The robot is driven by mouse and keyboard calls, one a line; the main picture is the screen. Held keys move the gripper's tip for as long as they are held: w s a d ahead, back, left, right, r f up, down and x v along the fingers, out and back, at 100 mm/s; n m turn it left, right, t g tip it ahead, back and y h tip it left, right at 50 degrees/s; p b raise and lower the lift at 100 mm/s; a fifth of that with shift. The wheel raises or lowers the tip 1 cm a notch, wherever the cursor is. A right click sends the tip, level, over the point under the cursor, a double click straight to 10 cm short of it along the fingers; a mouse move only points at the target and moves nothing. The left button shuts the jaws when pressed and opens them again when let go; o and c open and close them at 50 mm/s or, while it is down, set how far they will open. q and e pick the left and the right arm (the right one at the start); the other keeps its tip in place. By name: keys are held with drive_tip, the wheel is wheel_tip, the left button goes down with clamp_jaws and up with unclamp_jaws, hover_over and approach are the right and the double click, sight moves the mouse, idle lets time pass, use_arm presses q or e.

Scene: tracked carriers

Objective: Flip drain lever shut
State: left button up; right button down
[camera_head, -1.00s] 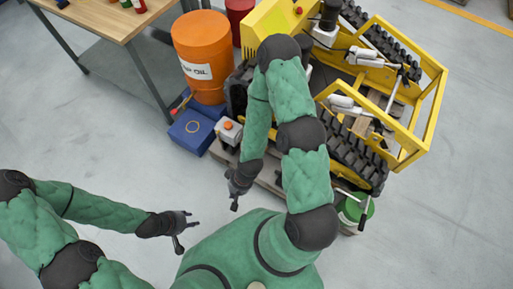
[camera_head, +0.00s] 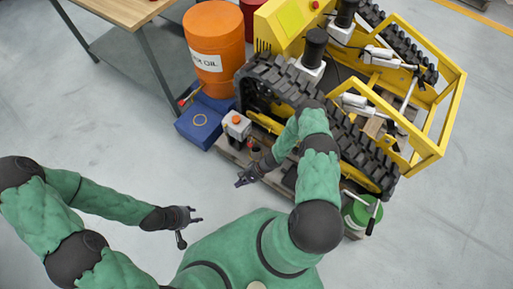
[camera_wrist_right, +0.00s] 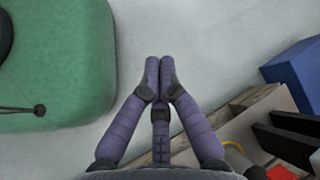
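The yellow tracked carrier (camera_head: 278,36) stands at the upper right with black rubber tracks. I cannot make out for certain which part is the drain lever. My right gripper (camera_head: 243,181) is in front of the carrier's near track, over the floor, apart from the carrier. In the right wrist view its fingertips (camera_wrist_right: 160,62) are together with nothing between them. My left gripper (camera_head: 191,231) is at the lower left over bare floor, its fingers spread and empty.
A blue box (camera_head: 193,133) and a grey box with an orange button (camera_head: 236,125) stand beside the near track. A green bucket (camera_head: 353,211) stands at the carrier's lower end. A wooden-topped table (camera_head: 118,10) is at the upper left. The floor at left is clear.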

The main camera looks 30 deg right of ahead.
drive_tip(key=w+d+f+m+t+b, duration=0.1)
drive_tip(key=w+d+f+m+t, duration=0.25)
drive_tip(key=w+f+t, duration=0.2)
drive_tip(key=w+d+f+m+t+h+b, duration=0.1)
drive_tip(key=d+t, duration=0.4)
drive_tip(key=d, duration=0.5)
drive_tip(key=w+d+f+m+t+h+b, duration=0.1)
drive_tip(key=d+m+t+h, duration=0.3)
drive_tip(key=d, duration=0.6)
drive_tip(key=shift+w+d+f+t+h, duration=0.2)
drive_tip(key=shift+w+f+t+h, duration=0.15)
drive_tip(key=shift+w+f+h, duration=0.6)
drive_tip(key=shift+a+r+h, duration=0.1)
drive_tip(key=shift+r+h, duration=0.15)
drive_tip(key=shift+r, duration=0.1)
